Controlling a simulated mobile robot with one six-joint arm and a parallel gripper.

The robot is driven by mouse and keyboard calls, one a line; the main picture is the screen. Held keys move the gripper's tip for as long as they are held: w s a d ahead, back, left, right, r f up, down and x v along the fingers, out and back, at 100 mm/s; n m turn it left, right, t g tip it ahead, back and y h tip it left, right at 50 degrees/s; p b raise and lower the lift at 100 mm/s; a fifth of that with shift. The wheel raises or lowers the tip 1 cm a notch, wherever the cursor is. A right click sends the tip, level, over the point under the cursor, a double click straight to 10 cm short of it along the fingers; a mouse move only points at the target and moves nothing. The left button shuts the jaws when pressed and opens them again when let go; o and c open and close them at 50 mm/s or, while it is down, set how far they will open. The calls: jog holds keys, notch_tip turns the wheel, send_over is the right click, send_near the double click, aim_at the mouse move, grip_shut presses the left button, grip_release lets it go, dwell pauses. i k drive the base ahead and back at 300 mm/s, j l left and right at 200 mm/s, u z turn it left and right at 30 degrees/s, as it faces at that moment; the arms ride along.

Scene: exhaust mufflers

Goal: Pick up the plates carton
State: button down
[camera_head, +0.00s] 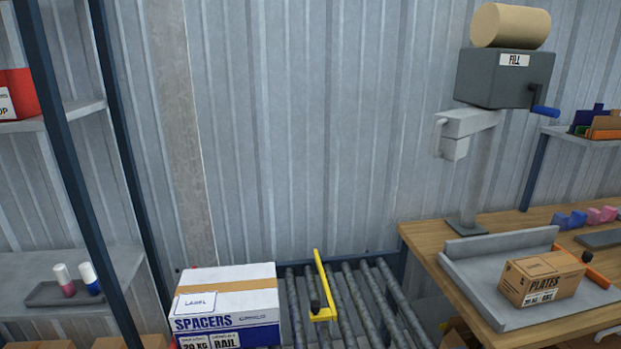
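The plates carton (541,277) is a small brown cardboard box marked "PLATES" with a white label on its front. It rests on a grey tray-like platform (470,275) on the wooden bench at the right of the head view. An orange bar with a dark knob (588,258) is close to the carton's right side; I cannot tell whether they touch. My gripper is not in view.
A white-and-blue spacers carton (228,300) sits at the left of a roller conveyor (362,300) with a yellow bar (324,285). A grey fill machine (505,78) rises behind the platform. Shelving (70,115) stands at left.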

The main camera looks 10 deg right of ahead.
aim_at(530, 281)
jog(key=z, duration=1.65)
jog(key=i+l+u, duration=0.45)
jog(key=i+l, duration=0.2)
jog(key=i+l+u, duration=0.2)
jog(key=i+l, duration=0.25)
jog(key=i+l+u, duration=0.2)
jog(key=l, duration=0.25)
jog(key=i+l+u, duration=0.2)
jog(key=i+l, duration=0.15)
jog(key=l, duration=0.15)
